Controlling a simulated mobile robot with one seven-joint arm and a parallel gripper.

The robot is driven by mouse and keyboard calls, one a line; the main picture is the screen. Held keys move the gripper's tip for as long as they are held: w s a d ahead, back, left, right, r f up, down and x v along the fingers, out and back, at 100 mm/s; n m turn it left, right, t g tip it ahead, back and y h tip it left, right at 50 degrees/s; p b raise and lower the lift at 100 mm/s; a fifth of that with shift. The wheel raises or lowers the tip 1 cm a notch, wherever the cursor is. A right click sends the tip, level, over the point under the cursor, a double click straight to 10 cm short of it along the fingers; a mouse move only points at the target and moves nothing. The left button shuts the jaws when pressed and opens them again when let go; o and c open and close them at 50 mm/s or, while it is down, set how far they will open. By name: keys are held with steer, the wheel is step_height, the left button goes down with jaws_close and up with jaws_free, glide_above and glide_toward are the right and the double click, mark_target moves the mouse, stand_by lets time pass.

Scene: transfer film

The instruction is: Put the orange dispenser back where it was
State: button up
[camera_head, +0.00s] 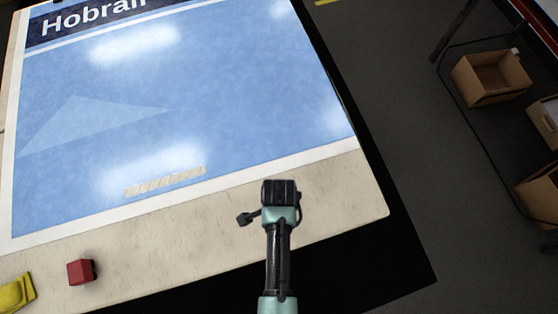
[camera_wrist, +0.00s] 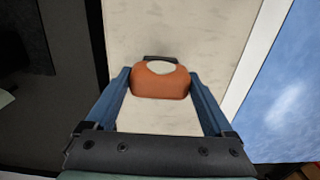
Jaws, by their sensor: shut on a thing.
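The orange dispenser (camera_wrist: 160,86) shows in the wrist view between the two blue fingers of my gripper (camera_wrist: 159,78), which is shut on it. It has a pale patch on its upper part and a dark bar (camera_wrist: 160,59) at its far end. Pale tabletop shows beyond and below it; I cannot tell whether it touches the table. In the head view my gripper (camera_head: 280,192) is over the pale border near the table's right corner, and the dispenser is hidden there.
The table (camera_head: 340,186) carries a large blue printed sheet (camera_head: 230,90) with a pale strip (camera_head: 165,182) on it. A red block (camera_head: 80,272) and a yellow object (camera_head: 15,292) lie at the lower left. Cardboard boxes (camera_head: 490,76) stand on a rack at right.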

steer(key=shift+f, duration=1.05)
steer(key=shift+f, duration=0.1)
steer(key=o, duration=1)
steer(key=shift+o, duration=0.2)
